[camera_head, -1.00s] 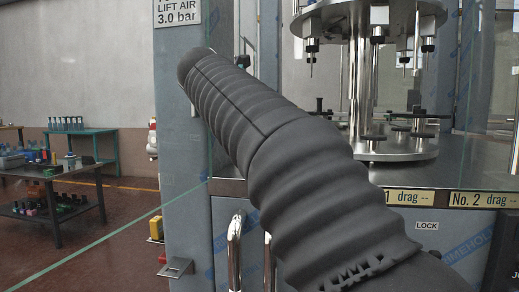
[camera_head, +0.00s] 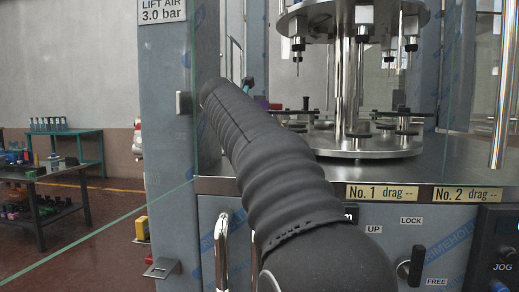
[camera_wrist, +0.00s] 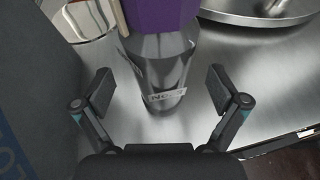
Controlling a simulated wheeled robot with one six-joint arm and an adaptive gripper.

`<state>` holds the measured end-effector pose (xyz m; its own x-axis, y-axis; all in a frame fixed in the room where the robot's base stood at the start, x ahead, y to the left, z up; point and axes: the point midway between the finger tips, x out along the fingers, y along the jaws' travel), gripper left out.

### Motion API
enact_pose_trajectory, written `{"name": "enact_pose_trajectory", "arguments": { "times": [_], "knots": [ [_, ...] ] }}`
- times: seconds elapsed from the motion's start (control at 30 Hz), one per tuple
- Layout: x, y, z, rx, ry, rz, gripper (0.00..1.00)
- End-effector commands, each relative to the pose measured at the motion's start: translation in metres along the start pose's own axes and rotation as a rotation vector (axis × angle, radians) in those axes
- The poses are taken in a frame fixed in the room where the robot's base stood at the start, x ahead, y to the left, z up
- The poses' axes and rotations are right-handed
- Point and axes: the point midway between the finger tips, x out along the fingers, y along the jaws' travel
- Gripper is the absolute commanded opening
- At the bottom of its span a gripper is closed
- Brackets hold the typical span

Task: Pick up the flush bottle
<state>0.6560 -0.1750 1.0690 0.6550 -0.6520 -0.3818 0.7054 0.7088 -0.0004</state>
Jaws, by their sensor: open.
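In the wrist view, a clear grey bottle (camera_wrist: 165,72) with a small white label stands upright on a bare metal surface. A purple block-like part (camera_wrist: 160,14) shows at its upper end; I cannot tell whether it is the bottle's cap. The label is only partly legible, so I cannot confirm that this is the flush bottle. My gripper (camera_wrist: 160,92) is open, one finger on each side of the bottle, with gaps on both sides. In the head view my arm hides the gripper and most of the bottle's place.
A round steel base (camera_head: 363,147) with a carousel stands on the machine deck; its edge shows in the wrist view. A blue-grey post (camera_head: 165,110) and glass edges flank my arm. Handles (camera_head: 222,255) are below. Benches (camera_head: 45,175) stand far left.

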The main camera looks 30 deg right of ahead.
Motion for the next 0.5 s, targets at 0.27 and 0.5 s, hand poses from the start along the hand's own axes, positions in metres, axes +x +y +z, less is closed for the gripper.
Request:
{"name": "enact_pose_trajectory", "arguments": {
  "times": [0.27, 0.5],
  "knots": [
    [0.027, -0.001, -0.001, 0.000, 0.001, 0.000, 0.97],
    [0.026, -0.001, -0.001, 0.000, 0.001, 0.000, 0.74]
  ]
}}
